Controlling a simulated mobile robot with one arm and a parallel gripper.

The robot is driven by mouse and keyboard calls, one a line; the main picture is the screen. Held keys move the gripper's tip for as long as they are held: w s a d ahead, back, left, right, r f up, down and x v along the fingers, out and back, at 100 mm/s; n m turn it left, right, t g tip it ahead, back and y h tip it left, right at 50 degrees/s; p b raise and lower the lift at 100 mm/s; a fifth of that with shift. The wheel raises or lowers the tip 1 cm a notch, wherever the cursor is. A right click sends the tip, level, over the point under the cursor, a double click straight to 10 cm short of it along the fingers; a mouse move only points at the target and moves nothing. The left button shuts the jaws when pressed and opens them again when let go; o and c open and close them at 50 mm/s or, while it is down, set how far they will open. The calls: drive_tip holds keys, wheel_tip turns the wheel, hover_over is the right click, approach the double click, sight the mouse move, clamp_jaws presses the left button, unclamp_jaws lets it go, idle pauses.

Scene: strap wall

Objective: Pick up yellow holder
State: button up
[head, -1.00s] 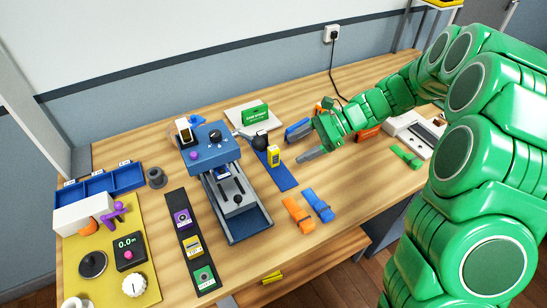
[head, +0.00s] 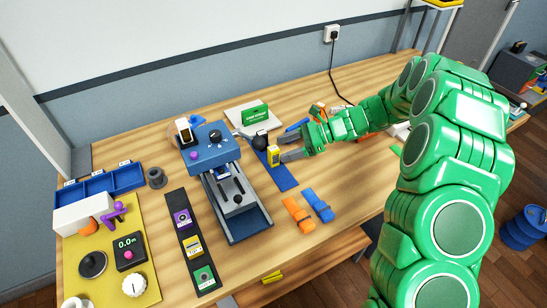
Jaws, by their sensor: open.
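A small upright yellow holder (head: 273,156) with a dark label stands on a blue strip (head: 286,182) in the middle of the table. My gripper (head: 284,148) is open, with its grey fingers pointing left at the holder from its right side. The fingertips are very close to the holder; I cannot tell whether they touch it or reach around it. Another yellow piece (head: 193,246) sits in a black rack (head: 174,200) between a purple one (head: 183,219) and a green one (head: 204,279).
A blue machine (head: 208,156) with a grey slide stands just left of the holder. A black ball-topped knob (head: 259,142) is close behind the holder. Orange (head: 299,214) and blue (head: 319,205) straps lie in front. The table to the right of the straps is clear.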

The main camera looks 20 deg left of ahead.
sight(279, 150)
drive_tip(key=shift+x, duration=2.35)
drive_tip(key=shift+c, duration=0.5)
drive_tip(key=shift+s, duration=0.1)
drive_tip(key=c, duration=1.1)
